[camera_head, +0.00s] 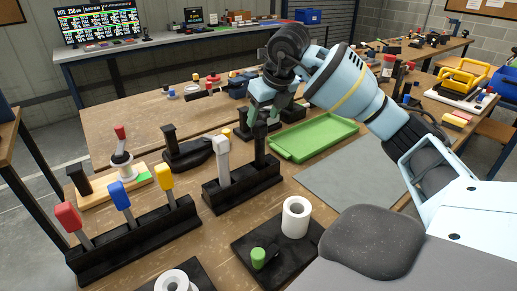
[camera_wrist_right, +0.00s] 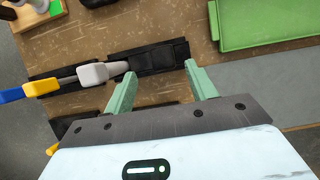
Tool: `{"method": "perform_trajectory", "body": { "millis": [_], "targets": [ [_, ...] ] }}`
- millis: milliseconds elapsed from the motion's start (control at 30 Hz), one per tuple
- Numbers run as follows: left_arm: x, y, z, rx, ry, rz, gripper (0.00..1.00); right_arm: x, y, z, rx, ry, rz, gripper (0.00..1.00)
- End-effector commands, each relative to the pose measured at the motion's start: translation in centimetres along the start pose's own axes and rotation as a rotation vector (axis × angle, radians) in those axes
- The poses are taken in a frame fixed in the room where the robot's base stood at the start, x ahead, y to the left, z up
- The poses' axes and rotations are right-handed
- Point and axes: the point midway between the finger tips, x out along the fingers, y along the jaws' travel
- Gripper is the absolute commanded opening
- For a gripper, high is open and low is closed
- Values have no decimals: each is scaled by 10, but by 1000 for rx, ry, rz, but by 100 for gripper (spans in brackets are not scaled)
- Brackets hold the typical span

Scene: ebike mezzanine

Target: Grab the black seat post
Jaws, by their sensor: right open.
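A black post (camera_head: 260,147), which looks like the black seat post, stands upright in a black holder block (camera_head: 240,190) on the wooden bench. A grey post with a pale head (camera_head: 221,152) stands to its left in the same block. My right gripper (camera_head: 263,114) is open, its green fingers pointing down just above the black post. In the right wrist view, the black post (camera_wrist_right: 168,53) shows end-on against the dark block, a little beyond the gap between the fingertips (camera_wrist_right: 161,68). The fingers hold nothing. My left gripper is not in view.
A long black rack (camera_head: 135,238) holds red, blue and yellow-headed posts at left. A black saddle (camera_head: 188,153) lies behind the block. A green tray (camera_head: 315,137) and grey mat (camera_head: 350,178) lie to the right. White rolls (camera_head: 295,217) stand in front.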

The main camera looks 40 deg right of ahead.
Motion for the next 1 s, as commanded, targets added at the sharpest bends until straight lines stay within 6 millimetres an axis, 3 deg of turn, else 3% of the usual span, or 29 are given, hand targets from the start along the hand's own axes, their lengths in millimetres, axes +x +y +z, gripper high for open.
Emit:
{"method": "perform_trajectory", "body": {
  "millis": [100, 333, 700, 967, 1000],
  "targets": [
    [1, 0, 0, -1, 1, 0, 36, 14, 0, -1, 0, 4, 1, 56],
    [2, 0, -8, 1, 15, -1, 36, 21, -1, -1, 0, 2, 0, 56],
    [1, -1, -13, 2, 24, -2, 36, 65, -6, -4, 0, 2, 1, 56],
    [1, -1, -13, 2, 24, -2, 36, 67, -6, -4, 0, 1, 1, 56],
    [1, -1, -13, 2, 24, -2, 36, 67, -6, -4, 0, 1, 1, 52]
  ]
}}
